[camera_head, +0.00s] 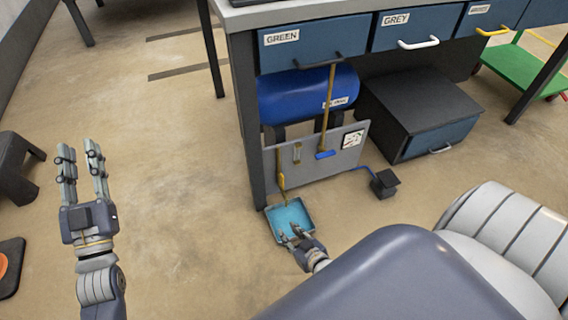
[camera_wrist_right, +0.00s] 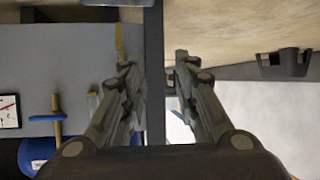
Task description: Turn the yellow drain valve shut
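A yellow valve handle (camera_head: 281,180) hangs on a thin pipe at the left end of the grey panel, above the light-blue tray (camera_head: 290,222). In the right wrist view the picture is turned over, and the yellow valve (camera_wrist_right: 120,42) shows near the top, left of the dark table leg. My right gripper (camera_head: 294,236) is low, over the tray's front part, apart from the valve. In its wrist view the fingers (camera_wrist_right: 160,75) are apart with nothing held; the leg shows behind the gap. My left gripper (camera_head: 80,150) is open and empty at the left, fingers up.
The dark table leg (camera_head: 247,130) stands close to the valve. The panel (camera_head: 345,157) also carries a blue-handled valve (camera_head: 325,154) and a gauge (camera_head: 352,139). A blue tank (camera_head: 295,94) lies behind. A black pedal box (camera_head: 384,183) is on the floor. The left floor is mostly clear.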

